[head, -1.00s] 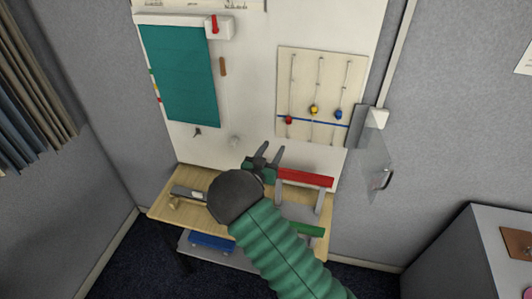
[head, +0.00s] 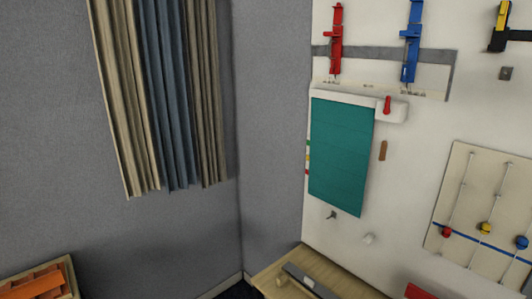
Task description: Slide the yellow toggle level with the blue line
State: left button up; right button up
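The yellow toggle (head: 485,228) is a round knob on the middle cord of a pale wooden panel (head: 467,170) at the right edge of the head view. The blue line (head: 460,237) runs slanting across the panel's lower part. The yellow toggle sits very close to the line; whether it is exactly level I cannot tell. A red toggle (head: 446,232) on the left cord and a blue toggle (head: 522,242) on the right cord are also near the line. Neither of my grippers is in view.
A white wall board carries a teal sheet (head: 340,155), red and blue clamp-like fixtures (head: 411,45) and small hooks. A wooden table (head: 340,284) stands below. Curtains (head: 165,95) hang at the left. A crate with orange things (head: 40,280) is at lower left.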

aim_at(484, 228)
jog(key=z, duration=1.5)
